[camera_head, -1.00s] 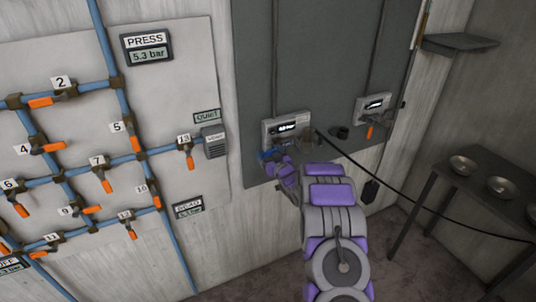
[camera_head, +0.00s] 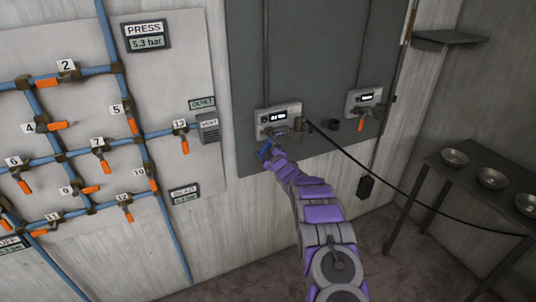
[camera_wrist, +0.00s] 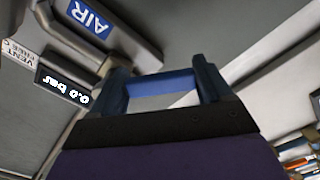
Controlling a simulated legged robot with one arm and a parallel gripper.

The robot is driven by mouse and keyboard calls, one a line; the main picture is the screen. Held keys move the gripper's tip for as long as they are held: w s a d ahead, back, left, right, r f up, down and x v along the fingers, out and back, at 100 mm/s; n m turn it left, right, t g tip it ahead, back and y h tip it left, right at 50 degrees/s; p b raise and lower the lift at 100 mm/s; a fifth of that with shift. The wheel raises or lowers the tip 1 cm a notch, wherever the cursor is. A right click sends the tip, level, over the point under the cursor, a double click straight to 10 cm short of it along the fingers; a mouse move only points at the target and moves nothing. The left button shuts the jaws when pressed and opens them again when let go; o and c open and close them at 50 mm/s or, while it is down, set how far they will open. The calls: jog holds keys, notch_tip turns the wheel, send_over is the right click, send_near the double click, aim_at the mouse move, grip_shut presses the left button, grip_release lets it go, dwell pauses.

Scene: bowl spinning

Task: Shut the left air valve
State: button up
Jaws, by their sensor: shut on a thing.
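The left wall unit (camera_head: 278,118), a pale box with a dark display, is on the grey panel. My gripper (camera_head: 266,152) is just below its lower left edge. In the wrist view, the dark blue fingers of my gripper (camera_wrist: 162,84) stand apart, with a brighter blue bar (camera_wrist: 162,87) across between them. The bar appears to be the left air valve's handle, but its joint to the unit is hidden.
A similar right unit (camera_head: 364,102) has an orange handle (camera_head: 361,124) hanging down. A black cable (camera_head: 400,190) runs from the left unit to the right. Pipes with orange valves fill the left board. Bowls (camera_head: 491,178) stand on a table at right.

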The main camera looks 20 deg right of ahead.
jog(key=shift+d+f+n+b, duration=0.3)
jog(key=shift+d+n, duration=0.25)
jog(key=shift+n, duration=0.65)
jog(key=shift+d+f+n+b, duration=0.3)
jog(key=shift+d+n, duration=0.3)
jog(key=shift+n, duration=0.6)
jog(key=shift+d+f+n+b, duration=0.3)
jog(key=shift+d+n, duration=0.25)
jog(key=shift+n, duration=0.65)
jog(key=shift+d, duration=0.1)
jog(key=o, duration=1.4)
jog(key=shift+w, duration=0.1)
jog(key=shift+r, duration=0.15)
jog(key=s+p, duration=0.1)
jog(key=s, duration=0.4)
jog(key=s+p, duration=0.1)
jog(key=s, duration=1.1)
jog(key=shift+s+d+p, duration=0.2)
jog(key=shift+d+p, duration=0.15)
jog(key=shift+p, duration=0.05)
